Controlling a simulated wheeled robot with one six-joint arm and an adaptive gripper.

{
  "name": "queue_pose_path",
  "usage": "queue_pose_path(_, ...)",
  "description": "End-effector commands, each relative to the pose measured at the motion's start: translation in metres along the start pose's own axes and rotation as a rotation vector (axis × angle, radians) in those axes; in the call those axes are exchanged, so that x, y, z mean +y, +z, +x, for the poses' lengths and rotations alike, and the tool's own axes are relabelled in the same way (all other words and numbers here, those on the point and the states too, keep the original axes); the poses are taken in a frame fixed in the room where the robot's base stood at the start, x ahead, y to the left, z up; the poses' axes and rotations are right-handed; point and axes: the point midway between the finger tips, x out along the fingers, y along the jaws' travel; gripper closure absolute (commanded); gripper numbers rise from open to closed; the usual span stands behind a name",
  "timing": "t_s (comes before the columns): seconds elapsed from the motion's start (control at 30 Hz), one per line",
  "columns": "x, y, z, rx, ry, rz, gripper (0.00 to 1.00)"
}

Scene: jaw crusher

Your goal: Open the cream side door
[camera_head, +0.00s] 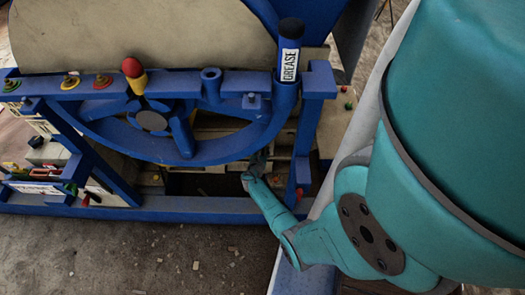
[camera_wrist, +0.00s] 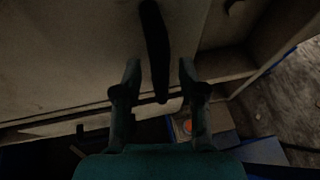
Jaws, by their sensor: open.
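In the wrist view a cream panel (camera_wrist: 60,55), which looks like the side door, fills the upper left. A dark upright bar handle (camera_wrist: 154,35) stands on it. My gripper (camera_wrist: 159,68) is open, with one finger on each side of the handle's lower part. I cannot tell whether either finger touches it. In the head view my gripper (camera_head: 257,162) reaches in behind the blue frame, below the wheel. The door and handle are mostly hidden there by the frame. I cannot tell how far the door stands open.
A blue wheel (camera_head: 95,130) with a red-and-yellow knob (camera_head: 134,74) stands left of my arm. A grease tube (camera_head: 289,52) stands above it. A blue lower rail (camera_head: 150,209) runs beneath. In the wrist view a recessed cream frame (camera_wrist: 232,65) lies right of the panel.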

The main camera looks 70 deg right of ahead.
Motion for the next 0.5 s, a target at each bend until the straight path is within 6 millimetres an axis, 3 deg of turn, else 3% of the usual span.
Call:
queue_pose_path(0.4, -0.0005, -0.0001, 0.0061, 0.0, 0.0, 0.0, 0.59)
queue_pose_path(0.5, -0.0006, -0.0002, 0.006, 0.001, 0.0, 0.0, 0.84)
